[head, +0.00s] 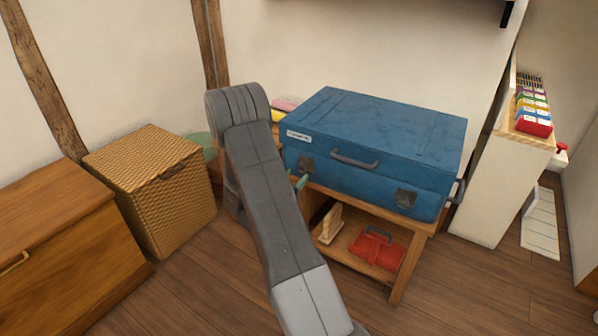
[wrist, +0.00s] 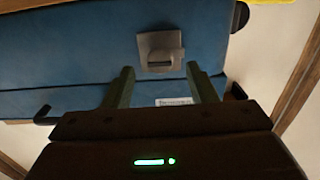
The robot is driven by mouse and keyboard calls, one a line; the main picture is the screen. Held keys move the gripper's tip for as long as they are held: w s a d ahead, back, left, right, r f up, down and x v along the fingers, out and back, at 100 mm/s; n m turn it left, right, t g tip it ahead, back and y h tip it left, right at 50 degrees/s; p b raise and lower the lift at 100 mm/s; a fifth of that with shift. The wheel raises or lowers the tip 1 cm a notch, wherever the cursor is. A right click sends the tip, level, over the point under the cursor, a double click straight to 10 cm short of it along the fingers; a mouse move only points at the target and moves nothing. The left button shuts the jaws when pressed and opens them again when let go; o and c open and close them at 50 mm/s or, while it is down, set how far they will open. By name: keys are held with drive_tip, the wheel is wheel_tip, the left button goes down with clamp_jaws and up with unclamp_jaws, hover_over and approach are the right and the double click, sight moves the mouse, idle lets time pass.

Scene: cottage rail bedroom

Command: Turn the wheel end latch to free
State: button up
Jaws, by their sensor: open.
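A blue case (head: 375,128) lies on a low wooden stand, with a handle (head: 354,161) on its front between two grey latches. In the wrist view, a grey latch (wrist: 160,42) sits near a white label, and dark round parts that look like wheels show at that end of the case. My gripper (wrist: 159,68) is open and empty, its two green fingers on either side of the latch's lower part in the picture. I cannot tell whether they touch it.
The wooden stand (head: 397,268) holds a red case (head: 376,249) on its shelf. A wicker box (head: 150,185) and a wooden chest (head: 55,240) stand at left. A white cabinet (head: 499,190) stands at right. The floor in front is clear.

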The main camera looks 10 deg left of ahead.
sight(301, 170)
drive_tip(key=p+v, duration=0.1)
drive_tip(key=v, duration=0.9)
drive_tip(key=shift+w+d, duration=0.1)
drive_tip(key=shift+w, duration=0.1)
drive_tip(key=b+x, duration=0.2)
drive_tip(key=x, duration=1.1)
drive_tip(key=shift+w+d, duration=0.1)
drive_tip(key=shift+w, duration=0.2)
drive_tip(key=shift+s, duration=0.1)
